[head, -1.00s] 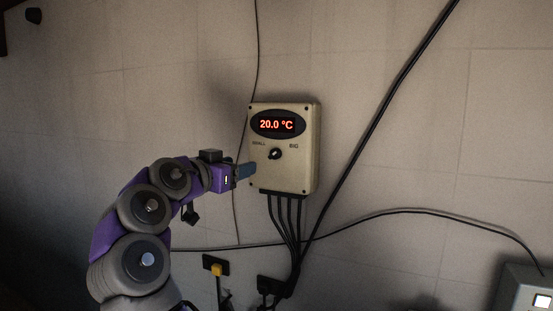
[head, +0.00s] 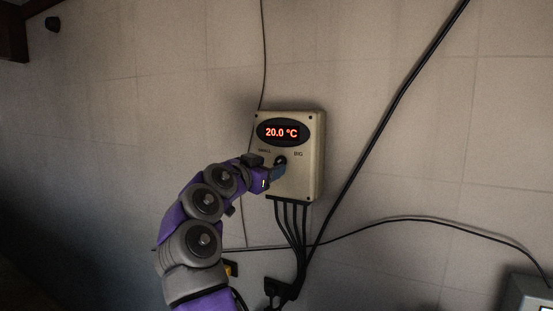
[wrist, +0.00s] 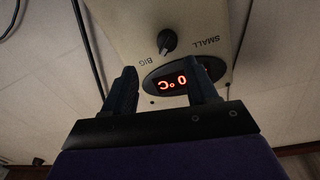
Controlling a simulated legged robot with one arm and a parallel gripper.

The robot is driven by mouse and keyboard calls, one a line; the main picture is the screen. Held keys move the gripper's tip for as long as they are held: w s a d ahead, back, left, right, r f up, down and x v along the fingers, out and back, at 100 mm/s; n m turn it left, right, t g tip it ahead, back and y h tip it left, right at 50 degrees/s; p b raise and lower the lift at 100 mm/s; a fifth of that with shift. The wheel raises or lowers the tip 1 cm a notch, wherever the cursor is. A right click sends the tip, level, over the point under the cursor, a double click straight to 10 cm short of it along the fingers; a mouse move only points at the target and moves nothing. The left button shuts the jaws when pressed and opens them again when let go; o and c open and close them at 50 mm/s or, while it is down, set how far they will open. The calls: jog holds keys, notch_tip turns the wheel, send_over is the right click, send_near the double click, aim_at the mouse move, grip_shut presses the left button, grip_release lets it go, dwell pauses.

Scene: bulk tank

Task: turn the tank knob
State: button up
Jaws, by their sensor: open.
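The tank knob (head: 281,161) is a small black knob on a beige control box (head: 307,188), between the labels SMALL and BIG. Above it a red display (head: 282,132) reads 20.0 °C. My gripper (head: 279,172) is in front of the box, its fingers overlapping the knob's lower edge in the head view. In the wrist view, which shows the box upside down, the knob (wrist: 167,41) stands beyond the fingertips, roughly between them sideways. My gripper (wrist: 163,78) is open and empty there, with its fingers apart. Whether a finger touches the knob cannot be told.
Several black cables (head: 291,225) leave the bottom of the box. A thick cable (head: 395,105) runs diagonally to its right. A grey box (head: 527,294) is at the lower right. The tiled wall is otherwise mostly clear.

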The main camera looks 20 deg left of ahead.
aim_at(276, 163)
jog(key=w+p, duration=0.3)
jog(key=w, duration=0.1)
jog(key=shift+a, duration=0.1)
jog(key=shift+w+a+f+p, duration=0.3)
jog(key=shift+w+a+p, duration=0.3)
jog(key=shift+w+a, duration=0.35)
jog(key=shift+w, duration=0.05)
jog(key=shift+w+d+r+p, duration=0.15)
jog(key=shift+d+p, duration=0.1)
jog(key=shift+d, duration=0.2)
jog(key=shift+s+d+r+p, duration=0.1)
jog(key=shift+d+r+p, duration=0.1)
jog(key=shift+d, duration=0.2)
jog(key=shift+w+d+f, duration=0.2)
jog(key=shift+w+d, duration=0.05)
jog(key=shift+w, duration=0.15)
jog(key=shift+w+d, duration=0.1)
jog(key=shift+c, duration=1.4)
jog(key=shift+a+f, duration=0.15)
jog(key=shift+a, duration=0.35)
jog(key=c, duration=0.8)
